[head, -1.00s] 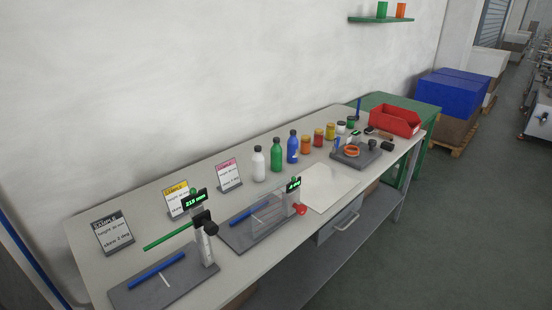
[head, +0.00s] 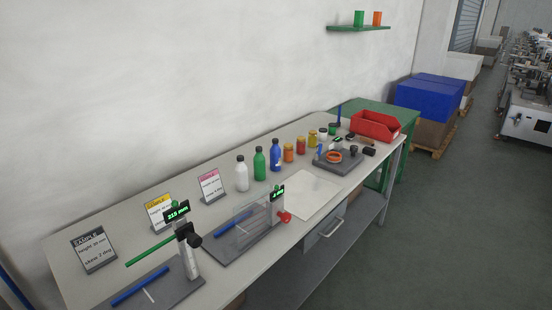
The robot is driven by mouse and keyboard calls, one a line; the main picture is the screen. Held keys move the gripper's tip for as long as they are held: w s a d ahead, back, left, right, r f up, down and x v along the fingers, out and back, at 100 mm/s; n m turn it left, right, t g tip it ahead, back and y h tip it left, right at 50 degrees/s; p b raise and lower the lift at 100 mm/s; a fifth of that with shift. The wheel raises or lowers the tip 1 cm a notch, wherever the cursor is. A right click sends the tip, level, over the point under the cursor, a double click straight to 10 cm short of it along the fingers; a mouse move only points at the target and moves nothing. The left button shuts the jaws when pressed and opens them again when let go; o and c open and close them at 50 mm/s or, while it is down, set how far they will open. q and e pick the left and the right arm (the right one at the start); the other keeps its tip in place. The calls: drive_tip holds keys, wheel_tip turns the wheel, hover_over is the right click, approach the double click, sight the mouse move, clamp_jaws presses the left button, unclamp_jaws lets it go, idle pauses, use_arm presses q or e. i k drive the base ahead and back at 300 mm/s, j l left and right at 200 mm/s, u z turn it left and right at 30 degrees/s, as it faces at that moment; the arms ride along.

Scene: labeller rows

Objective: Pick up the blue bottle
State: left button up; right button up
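The blue bottle (head: 275,156) stands upright on the light grey workbench (head: 130,215). It has a dark cap and a small pale mark on its side. A green bottle (head: 259,164) stands just left of it, and a white bottle (head: 241,175) stands left of that. An orange-brown jar (head: 289,153) stands close on its right. Neither of my grippers shows in the head view.
Measuring fixtures with a green display (head: 177,211) and a red knob (head: 285,217) stand at the front left. Sign cards (head: 94,250) line the back. A white sheet (head: 306,193) lies before the bottles. A red bin (head: 375,126) is at the right end.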

sight(276, 160)
drive_tip(key=i+l+u, duration=0.55)
drive_tip(key=l, duration=0.15)
drive_tip(key=i+l+u, duration=0.15)
drive_tip(key=l+u, duration=0.15)
drive_tip(key=l, duration=0.1)
